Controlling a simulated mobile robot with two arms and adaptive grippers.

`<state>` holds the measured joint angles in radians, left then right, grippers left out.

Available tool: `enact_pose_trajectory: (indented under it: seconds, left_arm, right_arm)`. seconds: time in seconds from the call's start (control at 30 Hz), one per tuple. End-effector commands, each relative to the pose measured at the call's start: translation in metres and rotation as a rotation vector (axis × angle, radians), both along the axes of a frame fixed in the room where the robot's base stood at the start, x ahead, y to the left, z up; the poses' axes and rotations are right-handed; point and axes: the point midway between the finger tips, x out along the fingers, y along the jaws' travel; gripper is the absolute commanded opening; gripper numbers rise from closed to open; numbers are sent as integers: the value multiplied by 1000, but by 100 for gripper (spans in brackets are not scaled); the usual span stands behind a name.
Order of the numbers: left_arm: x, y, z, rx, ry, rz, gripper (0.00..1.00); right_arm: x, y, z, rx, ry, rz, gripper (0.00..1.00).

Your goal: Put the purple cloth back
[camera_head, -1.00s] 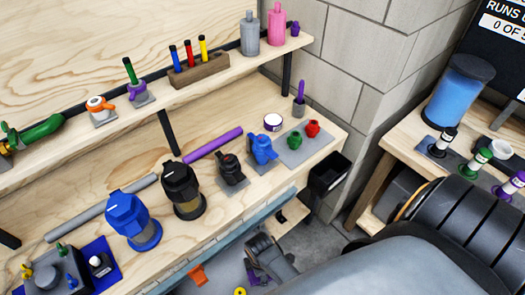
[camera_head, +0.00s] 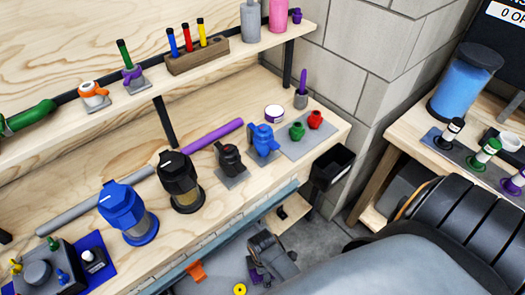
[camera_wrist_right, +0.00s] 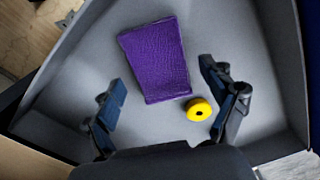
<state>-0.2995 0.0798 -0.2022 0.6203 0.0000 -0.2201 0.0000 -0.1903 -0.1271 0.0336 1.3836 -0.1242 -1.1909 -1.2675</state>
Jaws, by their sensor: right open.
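The purple cloth (camera_wrist_right: 158,60) lies flat on the floor of a grey bin (camera_wrist_right: 75,75) in the right wrist view. A yellow ring-like piece (camera_wrist_right: 199,109) lies beside its lower right corner. My right gripper (camera_wrist_right: 163,76) is open and empty, with its two fingers spread to either side of the cloth's lower part. I cannot tell how high the fingertips are above it. In the head view my right gripper (camera_head: 270,257) is low at the bottom centre, and a small purple patch (camera_head: 254,275) shows beside it. My left gripper is not in view.
A wooden workbench (camera_head: 75,180) holds blue and black lidded jars, a purple rod (camera_head: 215,137) and small coloured parts. A shelf (camera_head: 215,62) above carries bottles and coloured tubes. A black bin (camera_head: 331,166) hangs at the bench's right end. A second table (camera_head: 408,127) stands right.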

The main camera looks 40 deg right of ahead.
Motion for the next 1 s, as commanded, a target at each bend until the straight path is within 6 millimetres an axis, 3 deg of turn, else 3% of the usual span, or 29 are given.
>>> enact_pose_trajectory:
  seconds: [0.17, 0.27, 0.7, 1.0]
  left_arm:
    - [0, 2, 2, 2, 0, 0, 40]
    - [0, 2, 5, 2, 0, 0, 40]
    - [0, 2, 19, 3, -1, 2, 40]
    - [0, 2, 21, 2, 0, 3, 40]
  right_arm:
    - [0, 0, 5, 0, -1, 0, 84]
    - [1, -1, 18, -1, -3, 0, 84]
    - [1, -1, 104, -1, -3, 0, 84]
    - [0, 0, 121, 0, 0, 0, 84]
